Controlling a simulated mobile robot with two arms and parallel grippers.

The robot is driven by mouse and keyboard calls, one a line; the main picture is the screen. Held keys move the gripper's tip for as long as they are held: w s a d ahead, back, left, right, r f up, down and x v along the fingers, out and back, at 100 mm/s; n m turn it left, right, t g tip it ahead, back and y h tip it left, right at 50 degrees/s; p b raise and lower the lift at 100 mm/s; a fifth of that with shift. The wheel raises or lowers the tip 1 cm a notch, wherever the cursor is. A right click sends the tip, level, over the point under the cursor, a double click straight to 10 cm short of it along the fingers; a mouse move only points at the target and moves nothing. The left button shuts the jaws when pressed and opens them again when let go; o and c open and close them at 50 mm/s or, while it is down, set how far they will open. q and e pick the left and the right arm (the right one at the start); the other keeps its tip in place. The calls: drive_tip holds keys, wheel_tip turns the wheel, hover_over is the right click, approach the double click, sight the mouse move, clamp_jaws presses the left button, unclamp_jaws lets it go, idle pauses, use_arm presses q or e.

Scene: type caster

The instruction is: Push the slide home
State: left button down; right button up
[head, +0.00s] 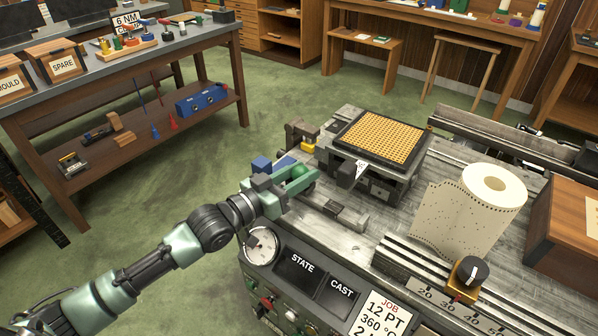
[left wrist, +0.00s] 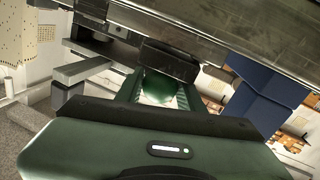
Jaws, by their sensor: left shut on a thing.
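My left gripper (head: 301,178) reaches in from the left at the near left side of the caster. It is shut on a rounded green knob (head: 297,172), which also shows between the fingers in the left wrist view (left wrist: 157,88). A dark block (left wrist: 170,62) lies just beyond the knob and hides the fingertips there. How the knob joins the slide is hidden. The metal slide parts (head: 345,212) lie on the machine bed right of the gripper. A gold-grid case (head: 382,137) sits on a dark frame behind them. My right gripper is not in view.
A punched paper roll (head: 490,195) stands on the right of the bed, near a dark knob on a brass base (head: 467,277). The STATE and CAST panel (head: 318,275) is in front. A blue part (head: 262,164) is close beside the gripper. A wooden box (head: 568,225) is at right.

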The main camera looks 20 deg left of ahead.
use_arm(q)
drive_tip(key=s+d+p, duration=0.1)
drive_tip(key=d, duration=0.3)
drive_tip(key=s+d+p, duration=0.2)
drive_tip(key=d, duration=0.2)
drive_tip(key=s+d+p, duration=0.1)
drive_tip(key=d+p, duration=0.1)
drive_tip(key=d, duration=0.2)
drive_tip(key=shift+s+d, duration=0.2)
drive_tip(key=shift+s, duration=0.05)
drive_tip(key=shift+f, duration=0.1)
drive_tip(key=c, duration=1.2)
unclamp_jaws()
drive_tip(key=o, duration=0.3)
drive_tip(key=shift+d, duration=0.15)
drive_tip(key=shift+s+a, duration=0.15)
drive_tip(key=shift+a, duration=0.05)
drive_tip(key=b+v, duration=0.1)
drive_tip(key=v, duration=0.6)
drive_tip(key=shift+s, duration=0.25)
